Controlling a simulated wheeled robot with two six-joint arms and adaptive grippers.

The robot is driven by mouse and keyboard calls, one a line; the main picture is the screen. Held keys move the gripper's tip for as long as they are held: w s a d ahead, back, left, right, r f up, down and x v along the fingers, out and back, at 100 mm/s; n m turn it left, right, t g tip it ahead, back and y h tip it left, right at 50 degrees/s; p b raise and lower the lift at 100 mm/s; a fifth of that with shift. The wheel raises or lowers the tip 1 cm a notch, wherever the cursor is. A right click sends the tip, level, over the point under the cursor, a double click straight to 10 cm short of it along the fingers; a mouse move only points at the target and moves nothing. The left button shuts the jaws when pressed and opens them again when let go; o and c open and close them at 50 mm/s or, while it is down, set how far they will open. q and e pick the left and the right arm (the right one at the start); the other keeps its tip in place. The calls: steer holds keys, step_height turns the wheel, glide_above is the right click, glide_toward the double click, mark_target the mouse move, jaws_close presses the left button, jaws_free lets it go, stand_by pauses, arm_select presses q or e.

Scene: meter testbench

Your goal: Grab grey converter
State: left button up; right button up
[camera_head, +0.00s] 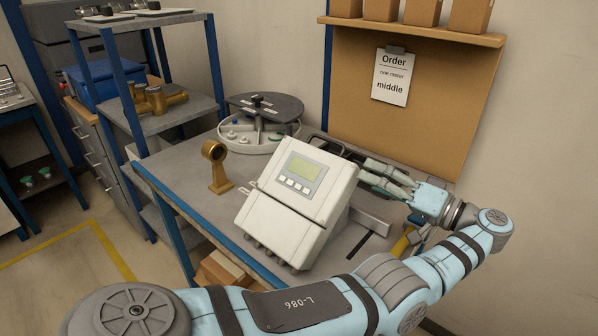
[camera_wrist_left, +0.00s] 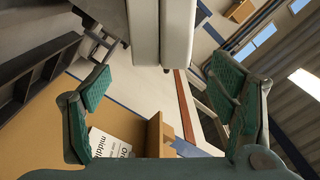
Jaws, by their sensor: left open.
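The grey converter (camera_head: 296,193) is a pale grey box with a small greenish display and several buttons. It sits tilted on the workbench (camera_head: 190,190), its front facing my head camera. My left gripper (camera_head: 370,175) is open just right of and behind the converter, its fingers pointing left toward it. In the left wrist view, the converter (camera_wrist_left: 163,35) shows as a pale block at the top, lying across the gap between the open green-padded fingers (camera_wrist_left: 160,85). No contact can be made out. Part of the fingertips is hidden behind the converter in the head view. My right gripper is not in view.
A brass fitting (camera_head: 216,166) stands left of the converter. A round fixture with a dark lid (camera_head: 264,106) is behind it. A wooden board (camera_head: 400,130) with an order sheet (camera_head: 391,77) rises at the back. A shelf rack (camera_head: 165,118) stands at left.

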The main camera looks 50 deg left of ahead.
mark_target(337, 161)
arm_select(q)
steer(key=a+p, duration=0.1)
steer(key=a, duration=0.5)
steer(key=s+a+p, duration=0.1)
steer(key=a, duration=0.2)
steer(key=shift+a+r+p, duration=0.3)
steer(key=shift+a+p, duration=0.05)
steer(key=shift+a, duration=0.05)
steer(key=shift+a+f, duration=0.15)
steer(key=c, duration=1.9)
jaws_close()
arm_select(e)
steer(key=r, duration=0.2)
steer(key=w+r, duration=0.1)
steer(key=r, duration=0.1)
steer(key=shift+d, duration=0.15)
